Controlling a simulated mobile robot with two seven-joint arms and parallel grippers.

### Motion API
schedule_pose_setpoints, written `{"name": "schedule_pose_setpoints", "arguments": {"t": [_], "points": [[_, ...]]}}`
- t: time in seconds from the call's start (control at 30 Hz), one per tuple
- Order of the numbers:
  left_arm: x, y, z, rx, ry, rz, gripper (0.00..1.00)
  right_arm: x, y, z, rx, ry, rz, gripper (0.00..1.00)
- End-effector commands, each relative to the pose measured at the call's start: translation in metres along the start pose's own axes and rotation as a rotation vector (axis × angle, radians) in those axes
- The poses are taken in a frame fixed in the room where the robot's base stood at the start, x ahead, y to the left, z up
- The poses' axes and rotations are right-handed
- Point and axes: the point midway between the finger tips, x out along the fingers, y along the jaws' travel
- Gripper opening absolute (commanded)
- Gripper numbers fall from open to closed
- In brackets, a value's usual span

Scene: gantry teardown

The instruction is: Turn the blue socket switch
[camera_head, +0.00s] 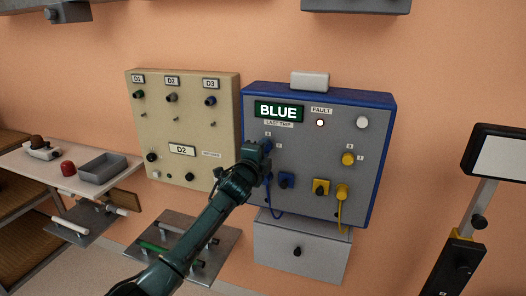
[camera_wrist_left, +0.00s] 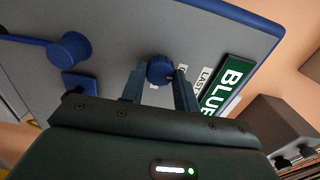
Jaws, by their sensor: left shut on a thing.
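The blue socket switch is a round blue knob (camera_wrist_left: 160,69) on the grey face of the blue-edged panel (camera_head: 378,150). In the wrist view it sits between the fingertips of my left gripper (camera_wrist_left: 160,84), which is shut on it. In the head view my left gripper (camera_head: 259,151) reaches the panel's left side, below the green BLUE display (camera_head: 279,111), and mostly covers the knob. A blue socket (camera_head: 286,180) lies below the switch. A blue plug with a cord (camera_wrist_left: 70,49) shows in the wrist view. My right gripper is not in view.
A lit FAULT lamp (camera_head: 320,123) is above. A beige panel (camera_head: 222,115) stands left. A grey drawer box (camera_head: 300,260) hangs below.

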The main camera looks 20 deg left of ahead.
Motion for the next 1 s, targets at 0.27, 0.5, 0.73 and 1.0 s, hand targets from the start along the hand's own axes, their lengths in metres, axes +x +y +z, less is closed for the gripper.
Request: {"name": "schedule_pose_setpoints", "arguments": {"t": [0.27,0.5,0.73,1.0], "points": [[0.0,0.001,-0.001,-0.003,0.001,0.002,0.43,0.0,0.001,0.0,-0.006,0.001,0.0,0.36],[0.0,0.0,0.0,-0.001,0.0,0.001,0.53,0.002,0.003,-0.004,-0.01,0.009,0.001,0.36],[-0.005,0.0,0.0,0.0,0.0,0.0,0.53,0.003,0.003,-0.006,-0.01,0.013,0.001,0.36],[-0.043,0.002,0.0,0.0,0.001,0.0,0.53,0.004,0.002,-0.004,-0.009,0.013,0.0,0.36]]}}
